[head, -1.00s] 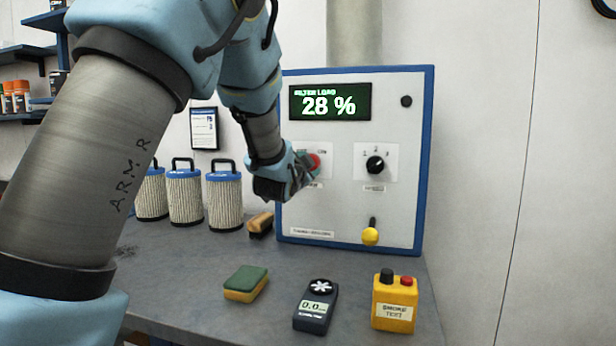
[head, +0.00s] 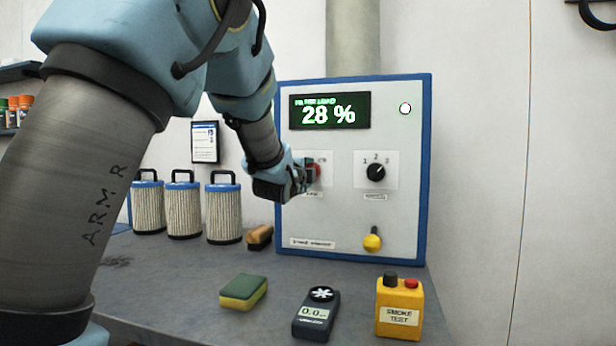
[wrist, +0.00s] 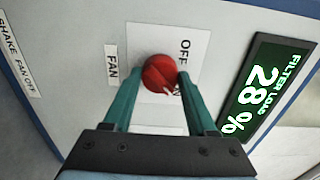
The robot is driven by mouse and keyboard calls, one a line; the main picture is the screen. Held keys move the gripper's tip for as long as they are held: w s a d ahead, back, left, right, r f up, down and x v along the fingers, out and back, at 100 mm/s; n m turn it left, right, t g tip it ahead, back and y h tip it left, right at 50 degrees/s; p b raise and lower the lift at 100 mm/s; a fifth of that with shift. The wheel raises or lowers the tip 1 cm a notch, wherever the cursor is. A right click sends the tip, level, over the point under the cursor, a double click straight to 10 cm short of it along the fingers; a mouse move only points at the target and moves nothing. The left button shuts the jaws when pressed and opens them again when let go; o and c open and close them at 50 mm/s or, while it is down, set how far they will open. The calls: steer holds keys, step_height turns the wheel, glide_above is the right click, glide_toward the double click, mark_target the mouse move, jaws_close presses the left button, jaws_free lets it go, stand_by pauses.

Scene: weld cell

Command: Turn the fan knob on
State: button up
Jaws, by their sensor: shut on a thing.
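The red fan knob (wrist: 160,70) sits on a white plate on the control panel, beside a FAN label (wrist: 111,66). In the wrist view, my gripper (wrist: 160,84) has a green finger on each side of the knob and is shut on it. A white mark on the knob points to the lower right, towards lettering partly hidden by a finger; OFF shows above it. In the head view, my gripper (head: 305,174) covers part of the knob. The round lamp (head: 405,108) at the panel's top right is lit.
The panel's display (head: 329,110) reads 28 %. A black selector knob (head: 376,172) and a yellow-ended lever (head: 372,241) are to the right. A sponge (head: 243,291), a meter (head: 316,313) and a smoke tester (head: 399,308) lie on the bench, with filters (head: 184,207) at left.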

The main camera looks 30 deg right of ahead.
stand_by(0.5)
steer(key=o, duration=1.4)
steer(key=shift+c, duration=0.2)
steer(key=shift+s+a, duration=0.1)
steer(key=b+v, duration=0.2)
steer(key=v, duration=0.8)
steer(key=shift+s+a, duration=0.2)
steer(key=shift+s, duration=0.05)
